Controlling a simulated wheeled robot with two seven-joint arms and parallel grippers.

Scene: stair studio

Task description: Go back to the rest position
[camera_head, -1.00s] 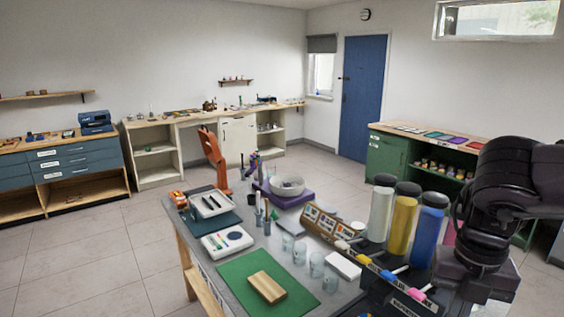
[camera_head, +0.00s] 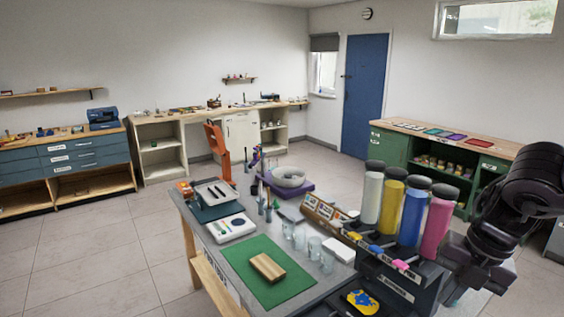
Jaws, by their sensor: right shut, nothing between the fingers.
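My right arm is at the right edge of the head view, bent downward. My right gripper (camera_head: 453,294) is low beside the dark dispenser rack (camera_head: 395,284), partly hidden and dark against it. It is shut and I see nothing held in it. My left gripper is out of view.
The grey worktable (camera_head: 222,262) holds a wooden block (camera_head: 267,267) on a green mat (camera_head: 245,285), several clear cups and a white bowl (camera_head: 288,177). White, yellow, blue and pink bottles (camera_head: 437,222) stand in the rack close to my right arm. Floor at left is clear.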

